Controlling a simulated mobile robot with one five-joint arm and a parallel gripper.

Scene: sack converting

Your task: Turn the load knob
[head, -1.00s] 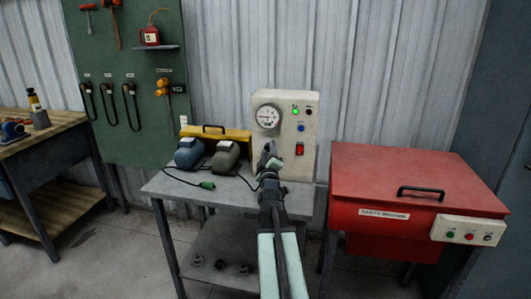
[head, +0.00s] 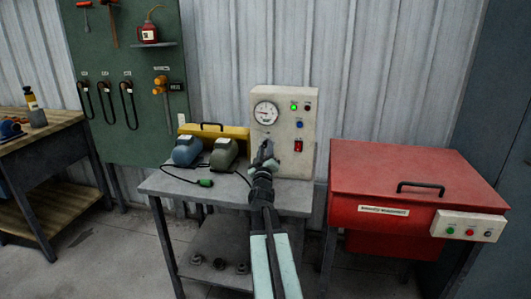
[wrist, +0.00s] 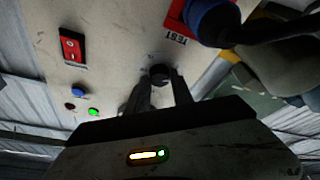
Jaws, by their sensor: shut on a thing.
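The cream test box (head: 284,125) stands upright on the grey bench, with a dial gauge (head: 265,113) at its upper left. In the wrist view the box face appears upside down. A small dark round knob (wrist: 159,74) sits on that face. My gripper (wrist: 160,88) has a finger on each side of the knob and is shut on it. In the head view my gripper (head: 264,152) is against the lower left of the box front and hides the knob.
A red rocker switch (head: 298,146), a green lamp (head: 294,106) and a blue button (head: 300,125) are on the box face. Two motor-like units (head: 187,150) stand left on the bench (head: 290,202). A red lidded cabinet (head: 415,175) stands right.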

